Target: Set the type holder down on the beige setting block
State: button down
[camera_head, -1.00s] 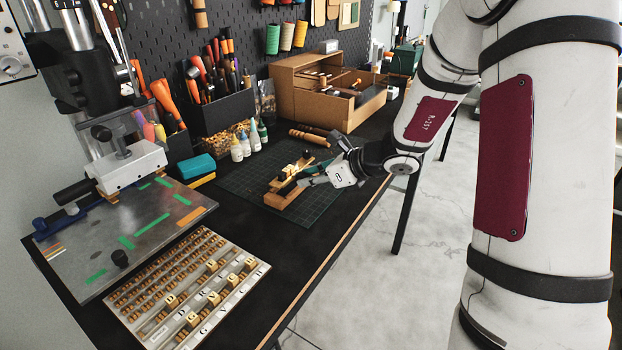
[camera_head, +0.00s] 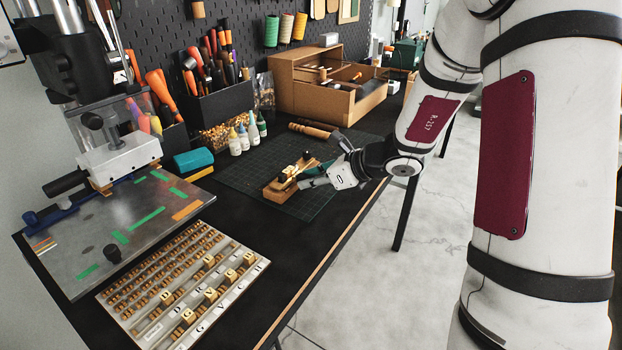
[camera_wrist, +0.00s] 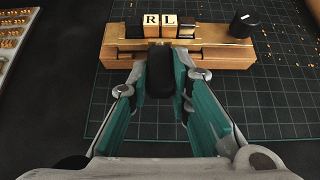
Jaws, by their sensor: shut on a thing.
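The type holder (camera_wrist: 210,30) is a brass-coloured bar carrying letter blocks, with R and L readable, and a black knob at its right end. My gripper (camera_wrist: 160,85) is shut on its black handle, between the teal fingers. The beige setting block (camera_wrist: 225,62) lies directly under the holder, lengthwise along it. In the head view the holder (camera_head: 294,169) is over the setting block (camera_head: 277,195) and looks level with it, very close or touching; I cannot tell whether it rests fully. My gripper (camera_head: 312,178) reaches in from the right. The fingers hide part of the block.
The block lies on a dark green cutting mat (camera_head: 315,205). A tray of letter types (camera_head: 185,290) and the press plate (camera_head: 120,225) are at left. Small bottles (camera_head: 244,138) and a wooden handle tool (camera_head: 312,131) stand or lie behind. The mat's front part is clear.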

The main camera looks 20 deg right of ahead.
jog(key=shift+f, duration=0.25)
jog(key=c, duration=1.4)
grip_release()
jog(key=v, duration=1.2)
jog(key=shift+r, duration=0.1)
